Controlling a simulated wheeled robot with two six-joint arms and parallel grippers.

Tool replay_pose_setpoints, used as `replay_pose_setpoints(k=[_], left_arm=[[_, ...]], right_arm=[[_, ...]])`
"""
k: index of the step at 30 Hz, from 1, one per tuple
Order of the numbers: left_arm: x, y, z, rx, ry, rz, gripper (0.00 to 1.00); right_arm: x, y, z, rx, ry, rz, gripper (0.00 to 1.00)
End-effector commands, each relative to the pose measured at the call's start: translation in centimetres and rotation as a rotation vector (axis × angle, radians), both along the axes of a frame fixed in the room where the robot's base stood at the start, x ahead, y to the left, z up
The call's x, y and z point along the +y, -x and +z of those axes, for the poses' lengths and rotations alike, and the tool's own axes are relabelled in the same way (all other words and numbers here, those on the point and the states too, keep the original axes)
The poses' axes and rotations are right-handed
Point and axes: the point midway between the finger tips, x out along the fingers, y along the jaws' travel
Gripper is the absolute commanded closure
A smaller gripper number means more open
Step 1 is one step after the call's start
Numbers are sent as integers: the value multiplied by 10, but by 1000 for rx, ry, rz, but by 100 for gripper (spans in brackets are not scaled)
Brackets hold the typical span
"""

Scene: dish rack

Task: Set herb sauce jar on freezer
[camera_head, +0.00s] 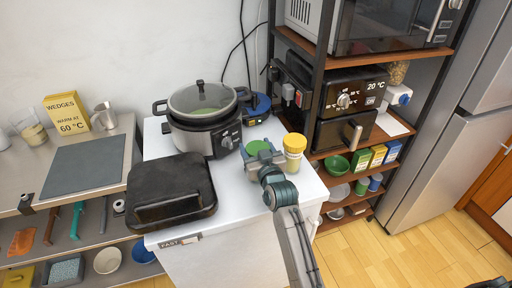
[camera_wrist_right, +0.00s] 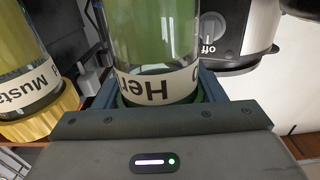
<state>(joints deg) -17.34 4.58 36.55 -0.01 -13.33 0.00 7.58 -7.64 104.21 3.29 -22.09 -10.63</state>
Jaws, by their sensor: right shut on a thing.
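The herb sauce jar (camera_head: 258,147) has a green lid and stands over the white freezer top (camera_head: 238,196), beside the slow cooker. In the right wrist view the jar (camera_wrist_right: 158,45) is glass with green content and a white label reading "Her". My right gripper (camera_head: 262,162) is shut on it near its lid end. Whether its base touches the freezer is hidden. A mustard jar (camera_head: 294,150) with a yellow lid is just right of it, and also shows at the left of the right wrist view (camera_wrist_right: 35,75). My left gripper is out of view.
The slow cooker (camera_head: 204,136) and a black closed grill (camera_head: 170,192) take up much of the freezer top. A shelf unit with appliances (camera_head: 348,98) stands close on the right. Bare white top lies in front of the jar.

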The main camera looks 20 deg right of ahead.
Motion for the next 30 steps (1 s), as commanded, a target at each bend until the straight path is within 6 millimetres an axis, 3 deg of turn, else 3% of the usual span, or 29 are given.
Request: replay_pose_setpoints(k=[4,5,9,20,30], left_arm=[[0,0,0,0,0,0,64],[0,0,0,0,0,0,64],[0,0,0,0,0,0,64],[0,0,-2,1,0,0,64],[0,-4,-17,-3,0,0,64]], right_arm=[[0,0,-1,-2,0,0,95],[0,0,-1,-2,0,0,35],[0,0,-2,-2,0,0,12],[0,6,-5,2,0,0,12],[-3,69,-6,1,-1,-1,12]])
